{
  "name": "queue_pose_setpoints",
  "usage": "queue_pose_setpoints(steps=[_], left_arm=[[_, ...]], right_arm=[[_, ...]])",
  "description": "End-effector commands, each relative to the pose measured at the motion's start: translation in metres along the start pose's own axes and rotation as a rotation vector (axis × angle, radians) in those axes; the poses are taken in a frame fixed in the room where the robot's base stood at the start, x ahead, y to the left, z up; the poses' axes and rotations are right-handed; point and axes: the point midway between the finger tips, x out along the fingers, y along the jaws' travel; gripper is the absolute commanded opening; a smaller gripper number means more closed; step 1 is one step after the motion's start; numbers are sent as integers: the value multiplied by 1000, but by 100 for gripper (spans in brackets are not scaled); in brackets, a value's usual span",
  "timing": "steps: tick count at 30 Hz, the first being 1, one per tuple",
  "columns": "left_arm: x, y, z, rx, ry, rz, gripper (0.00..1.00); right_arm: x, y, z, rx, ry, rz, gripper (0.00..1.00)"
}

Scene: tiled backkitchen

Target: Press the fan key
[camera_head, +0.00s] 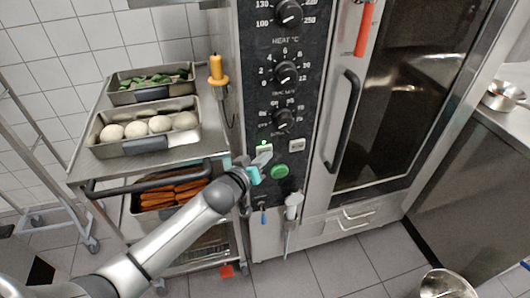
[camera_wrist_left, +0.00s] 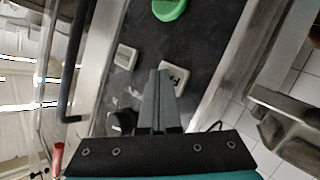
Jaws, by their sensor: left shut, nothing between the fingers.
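The fan key (camera_head: 265,149) is a pale square key on the black oven panel, with a small green light at its upper edge. In the left wrist view the fan key (camera_wrist_left: 178,75) shows partly printed lettering, and the fingers cover part of it. My left gripper (camera_head: 262,161) is shut and empty, its tips just below the key in the head view. In the wrist view the gripper (camera_wrist_left: 158,75) points at the key's edge; I cannot tell whether it touches. My right gripper is not in view.
A second pale key (camera_head: 297,145) sits to the right, and a round green button (camera_head: 280,171) below. Several knobs, such as the lowest one (camera_head: 283,120), are above. The oven door handle (camera_head: 343,122) is at the right. A trolley with trays (camera_head: 145,148) stands at the left.

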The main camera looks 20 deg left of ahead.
Motion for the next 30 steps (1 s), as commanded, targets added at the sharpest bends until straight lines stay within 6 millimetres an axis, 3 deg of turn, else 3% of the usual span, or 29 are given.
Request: queue_pose_setpoints(steps=[23, 30], left_arm=[[-13, 9, 9, -1, 0, 0, 0], [-28, 20, 19, -4, -1, 0, 0]], right_arm=[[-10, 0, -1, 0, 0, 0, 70], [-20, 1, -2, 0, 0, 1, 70]])
